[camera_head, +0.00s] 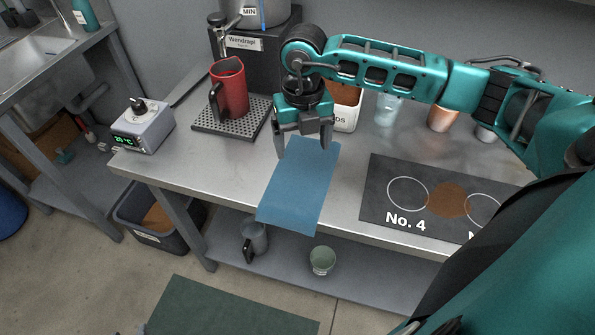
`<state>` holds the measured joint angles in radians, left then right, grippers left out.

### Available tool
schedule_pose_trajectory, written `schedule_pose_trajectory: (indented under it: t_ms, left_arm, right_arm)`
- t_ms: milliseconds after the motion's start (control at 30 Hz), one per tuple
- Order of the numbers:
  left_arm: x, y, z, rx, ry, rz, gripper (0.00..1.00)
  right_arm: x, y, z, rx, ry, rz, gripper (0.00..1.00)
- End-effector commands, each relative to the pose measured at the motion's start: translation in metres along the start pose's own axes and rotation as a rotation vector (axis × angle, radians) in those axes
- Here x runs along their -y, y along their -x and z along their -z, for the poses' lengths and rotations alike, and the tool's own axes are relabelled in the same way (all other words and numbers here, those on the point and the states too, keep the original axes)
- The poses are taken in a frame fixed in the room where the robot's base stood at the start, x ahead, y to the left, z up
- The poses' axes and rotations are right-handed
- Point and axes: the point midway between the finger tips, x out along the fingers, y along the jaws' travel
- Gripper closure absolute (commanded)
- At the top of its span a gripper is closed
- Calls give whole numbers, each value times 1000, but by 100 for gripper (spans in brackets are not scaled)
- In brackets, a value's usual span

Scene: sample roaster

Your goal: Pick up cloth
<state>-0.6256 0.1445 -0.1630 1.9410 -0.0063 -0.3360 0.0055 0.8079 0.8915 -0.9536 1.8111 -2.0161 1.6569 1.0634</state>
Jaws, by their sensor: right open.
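A blue cloth (300,188) lies on the metal table (225,163), and its lower end hangs over the table's front edge. My right gripper (302,148) is above the far end of the cloth, pointing down with its fingers apart and nothing between them. Whether the fingertips touch the cloth cannot be told. My left gripper is not in view.
A red pitcher (231,90) stands on a drip grate (205,122) to the left. A dark mat (378,188) marked No. 4 lies right of the cloth. Cups (442,119) stand behind.

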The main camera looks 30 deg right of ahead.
Motion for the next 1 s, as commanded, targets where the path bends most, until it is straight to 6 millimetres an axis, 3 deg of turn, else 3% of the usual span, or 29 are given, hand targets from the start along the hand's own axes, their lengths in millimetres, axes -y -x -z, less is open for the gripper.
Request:
schedule_pose_trajectory:
  t_ms: [567,1000]
  left_arm:
    - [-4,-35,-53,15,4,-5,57]
    - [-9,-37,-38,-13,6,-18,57]
  right_arm:
    - [-1,-83,1,-2,2,-2,15]
    - [-1,-90,1,-3,2,-3,15]
